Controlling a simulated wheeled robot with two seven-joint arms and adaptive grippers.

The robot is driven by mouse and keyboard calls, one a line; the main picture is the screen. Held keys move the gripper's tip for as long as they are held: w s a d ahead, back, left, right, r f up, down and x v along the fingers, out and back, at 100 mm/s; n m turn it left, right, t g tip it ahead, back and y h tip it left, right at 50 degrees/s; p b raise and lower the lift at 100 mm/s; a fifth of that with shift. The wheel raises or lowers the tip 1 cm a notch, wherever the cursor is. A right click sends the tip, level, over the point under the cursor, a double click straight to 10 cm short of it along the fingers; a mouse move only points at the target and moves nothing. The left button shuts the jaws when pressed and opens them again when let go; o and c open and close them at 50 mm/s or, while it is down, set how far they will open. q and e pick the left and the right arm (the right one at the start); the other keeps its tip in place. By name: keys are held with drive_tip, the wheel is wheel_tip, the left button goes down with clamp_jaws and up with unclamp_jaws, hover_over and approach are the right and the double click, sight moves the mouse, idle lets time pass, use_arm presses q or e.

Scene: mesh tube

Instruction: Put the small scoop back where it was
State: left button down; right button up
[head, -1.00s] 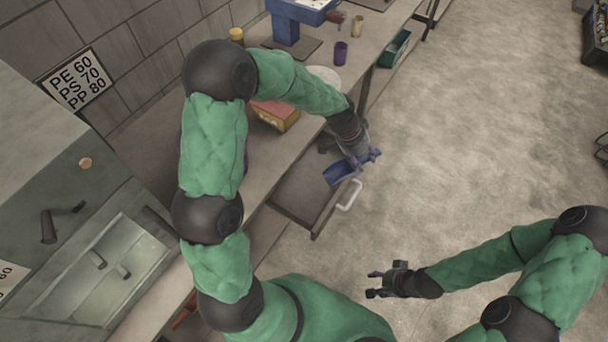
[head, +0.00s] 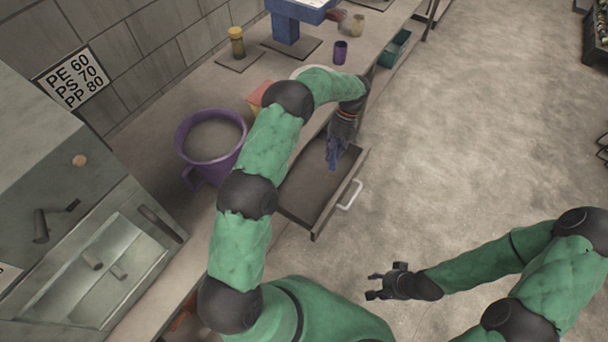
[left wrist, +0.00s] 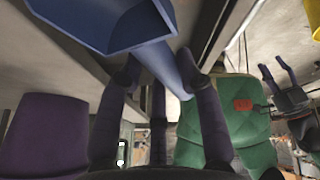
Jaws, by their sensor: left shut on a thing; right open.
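The small scoop is blue. In the left wrist view the scoop (left wrist: 105,22) fills the top left, with its handle (left wrist: 165,68) between my fingers. My left gripper (head: 335,158) is shut on that handle; the gripper also shows in the left wrist view (left wrist: 160,80). In the head view it points down over the inner part of the open drawer (head: 312,222). There the scoop is mostly hidden by or blends with the fingers, and I cannot tell whether it touches the drawer floor. The visible drawer floor is bare. My right gripper (head: 376,287) is open and empty, away from the bench.
The drawer's white handle (head: 351,195) faces the open floor. A large purple jug (head: 236,150) stands on the bench left of my arm. A red-and-yellow box (head: 257,97) is partly behind my arm. A blue-headed stand (head: 286,28) and a purple cup (head: 340,52) are farther back.

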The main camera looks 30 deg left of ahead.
use_arm(q)
drive_tip(key=s+a+f+m, duration=0.1)
drive_tip(key=s+a+f, duration=0.1)
drive_tip(key=s, duration=0.1)
drive_tip(key=s+a+f+m+y+b, duration=0.1)
drive_tip(key=s+a+f+m, duration=0.1)
drive_tip(key=s+a+f, duration=0.1)
drive_tip(key=s+a+f+m+y+b, duration=0.1)
drive_tip(key=s+a+f+m, duration=0.1)
drive_tip(key=s, duration=0.1)
drive_tip(key=shift+s+a+f+t, duration=0.15)
drive_tip(key=shift+s+a+t, duration=0.1)
drive_tip(key=shift+a+t, duration=0.15)
drive_tip(key=shift+s+a+f+b, duration=0.4)
drive_tip(key=shift+s+f, duration=0.15)
drive_tip(key=shift+s, duration=0.1)
drive_tip(key=shift+s+a+f+b, duration=0.3)
drive_tip(key=shift+s+a+f, duration=0.05)
drive_tip(key=shift+s+f, duration=0.25)
drive_tip(key=shift+s, duration=0.1)
drive_tip(key=shift+f, duration=0.15)
drive_tip(key=c, duration=1.1)
unclamp_jaws()
drive_tip(key=p+v, duration=0.3)
drive_tip(key=v, duration=0.9)
